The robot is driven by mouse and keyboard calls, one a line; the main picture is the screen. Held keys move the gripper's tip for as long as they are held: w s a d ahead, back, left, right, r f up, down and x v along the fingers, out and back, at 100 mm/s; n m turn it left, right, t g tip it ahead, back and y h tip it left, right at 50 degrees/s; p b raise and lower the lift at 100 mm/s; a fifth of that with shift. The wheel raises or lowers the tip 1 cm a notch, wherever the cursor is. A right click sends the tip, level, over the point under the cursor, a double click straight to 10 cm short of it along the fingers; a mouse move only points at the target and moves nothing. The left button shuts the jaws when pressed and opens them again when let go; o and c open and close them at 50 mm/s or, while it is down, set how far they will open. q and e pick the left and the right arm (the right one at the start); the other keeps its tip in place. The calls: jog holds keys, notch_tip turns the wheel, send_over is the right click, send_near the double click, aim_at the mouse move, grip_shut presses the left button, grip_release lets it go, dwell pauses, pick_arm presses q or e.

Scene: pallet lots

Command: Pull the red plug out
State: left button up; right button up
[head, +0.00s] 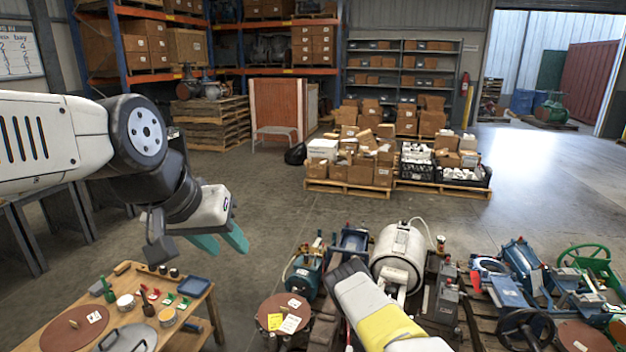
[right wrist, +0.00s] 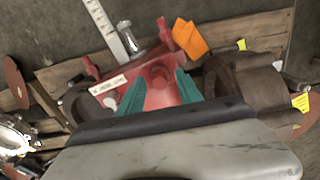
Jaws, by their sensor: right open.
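A red fitting (right wrist: 135,80) with a round, plug-like red part (right wrist: 158,94) at its near end shows in the right wrist view. My right gripper (right wrist: 159,103) is open. Its two teal fingers lie either side of the round red part in the picture; whether they touch it I cannot tell. In the head view my right arm hides the right fingertips and that part. My left gripper (head: 230,248), with teal fingers apart, hangs empty above the floor behind the wooden table.
The fitting lies on a wooden pallet (right wrist: 250,22) with an orange tag (right wrist: 190,38) and brown metal castings (right wrist: 245,80) close by. A white tank (head: 398,245) and blue pumps (head: 519,258) crowd around my right arm. A wooden table (head: 85,290) with small tools stands left.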

dwell(0.8)
grip_shut()
dwell(1.1)
jog(key=shift+r, duration=3)
